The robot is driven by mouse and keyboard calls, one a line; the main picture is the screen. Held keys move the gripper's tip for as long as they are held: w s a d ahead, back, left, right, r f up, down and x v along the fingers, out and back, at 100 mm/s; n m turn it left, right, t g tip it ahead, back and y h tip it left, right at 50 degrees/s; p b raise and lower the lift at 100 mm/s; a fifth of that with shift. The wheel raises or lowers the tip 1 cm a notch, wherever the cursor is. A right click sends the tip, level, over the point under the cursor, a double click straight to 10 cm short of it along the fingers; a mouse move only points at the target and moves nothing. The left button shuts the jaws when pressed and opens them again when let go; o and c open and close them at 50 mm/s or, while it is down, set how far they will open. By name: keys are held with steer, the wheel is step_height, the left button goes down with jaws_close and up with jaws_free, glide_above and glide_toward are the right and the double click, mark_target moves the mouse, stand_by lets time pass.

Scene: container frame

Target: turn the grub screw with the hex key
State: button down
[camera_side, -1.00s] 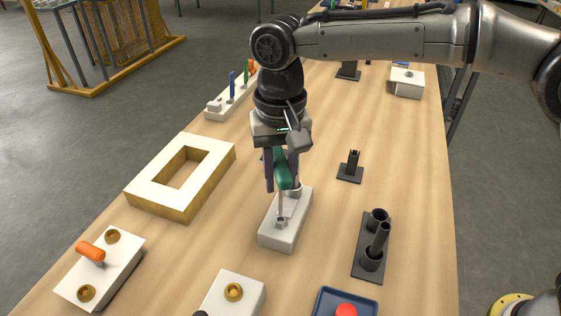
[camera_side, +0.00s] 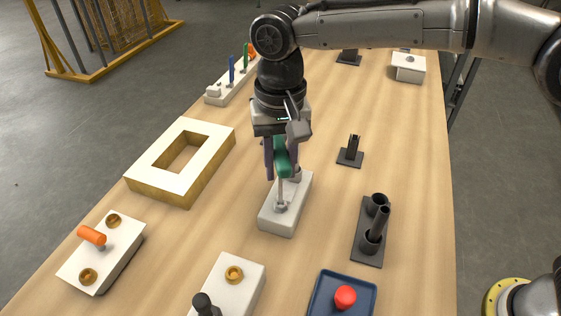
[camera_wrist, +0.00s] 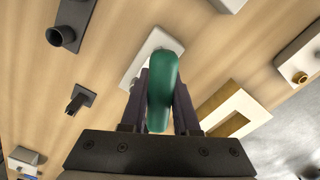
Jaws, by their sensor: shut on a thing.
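The hex key has a green handle (camera_side: 281,158) and a thin metal shaft pointing down. My gripper (camera_side: 281,170) is shut on the green handle, with a dark finger on either side. The shaft stands roughly upright, and its lower end meets the small raised collar (camera_side: 281,207) on the pale grey block (camera_side: 291,218). The grub screw itself cannot be made out at the shaft's tip. In the wrist view the green handle (camera_wrist: 162,92) fills the space between the fingers and hides the shaft; part of the pale block (camera_wrist: 150,48) shows behind it.
A white-topped wooden frame (camera_side: 213,167) stands left of the block. A black stand with tubes (camera_side: 368,250) and a small black holder (camera_side: 350,152) are at right. In front are a white block (camera_side: 245,268) and a blue tray (camera_side: 316,300) with a red knob.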

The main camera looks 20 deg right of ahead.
steer(key=shift+f, duration=0.65)
stand_by(0.8)
